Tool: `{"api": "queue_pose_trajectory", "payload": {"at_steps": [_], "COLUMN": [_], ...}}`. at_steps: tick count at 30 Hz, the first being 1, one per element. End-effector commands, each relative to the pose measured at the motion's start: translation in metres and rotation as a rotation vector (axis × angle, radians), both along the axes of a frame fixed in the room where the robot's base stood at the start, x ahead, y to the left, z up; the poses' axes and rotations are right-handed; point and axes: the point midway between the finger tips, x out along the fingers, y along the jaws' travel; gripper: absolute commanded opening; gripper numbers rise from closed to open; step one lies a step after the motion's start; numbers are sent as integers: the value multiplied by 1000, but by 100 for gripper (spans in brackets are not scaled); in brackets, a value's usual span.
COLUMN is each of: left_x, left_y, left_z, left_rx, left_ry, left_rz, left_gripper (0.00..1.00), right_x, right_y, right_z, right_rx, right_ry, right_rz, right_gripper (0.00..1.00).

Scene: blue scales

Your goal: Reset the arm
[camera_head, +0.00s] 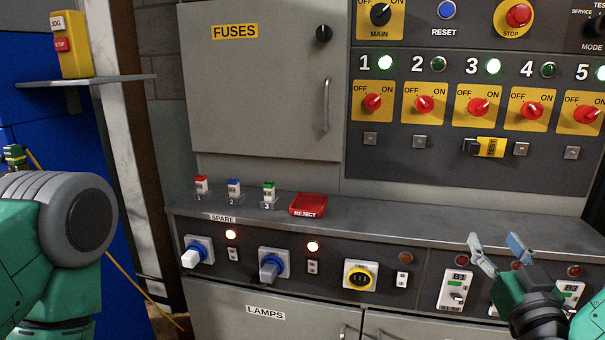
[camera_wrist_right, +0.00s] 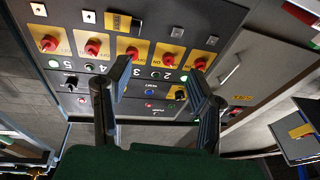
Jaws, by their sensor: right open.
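My right gripper (camera_head: 496,246) is at the lower right of the head view, in front of the ledge and the lower panel, with its two fingers spread and nothing between them. It hides part of the breaker modules behind it. In the right wrist view the gripper (camera_wrist_right: 158,78) also shows open and empty, with the switch panel (camera_wrist_right: 140,20) upside down beyond the fingers. My left arm shows at the left edge of the head view as a green and grey link; its gripper is out of view.
The grey ledge (camera_head: 400,222) carries small labelled fuses (camera_head: 234,188) and a red REJECT tray (camera_head: 308,205). The FUSES door (camera_head: 262,95) is shut. Below are two blue-ringed sockets (camera_head: 272,265) and a yellow-ringed dial (camera_head: 360,276). A yellow JOG box (camera_head: 72,45) stands on a left shelf.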

Motion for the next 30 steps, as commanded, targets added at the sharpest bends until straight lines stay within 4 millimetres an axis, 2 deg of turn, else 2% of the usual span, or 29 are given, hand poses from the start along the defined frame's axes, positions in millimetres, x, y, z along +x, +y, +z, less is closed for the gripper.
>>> {"api": "queue_pose_trajectory", "payload": {"at_steps": [5, 8, 11, 13, 14, 17, 18, 21, 25, 27, 30], "left_x": [0, 0, 0, 0, 0, 0, 0, 0, 0, 0, 0], "left_y": [0, 0, 0, 0, 0, 0, 0, 0, 0, 0, 0], "left_z": [10, 16, 23, 30, 33, 46, 50, 60, 69, 71, 73], "left_rx": [0, 0, 0, 0, 0, 0, 0, 0, 0, 0, 0], "left_ry": [1, 1, 1, 1, 1, 1, 1, 1, 1, 1, 1], "left_rz": [0, 0, 0, 0, 0, 0, 0, 0, 0, 0, 0], "left_gripper": [0, 0, 0, 0, 0, 0, 0, 0, 0, 0, 0], "right_x": [-6, -15, -31, -51, -63, -115, -140, -200, -263, -285, -301], "right_y": [22, 36, 50, 59, 63, 70, 70, 65, 54, 49, 45], "right_z": [-44, -76, -115, -147, -163, -215, -232, -264, -283, -287, -289], "right_rx": [4, 10, 20, 27, 32, 48, 54, 65, 69, 69, 69], "right_ry": [181, 312, 476, 620, 695, 971, 1083, 1336, 1574, 1655, 1715], "right_rz": [86, 138, 189, 221, 234, 255, 252, 218, 150, 116, 87], "right_gripper": [49, 49, 49, 49, 49, 49, 49, 49, 49, 49, 49]}}
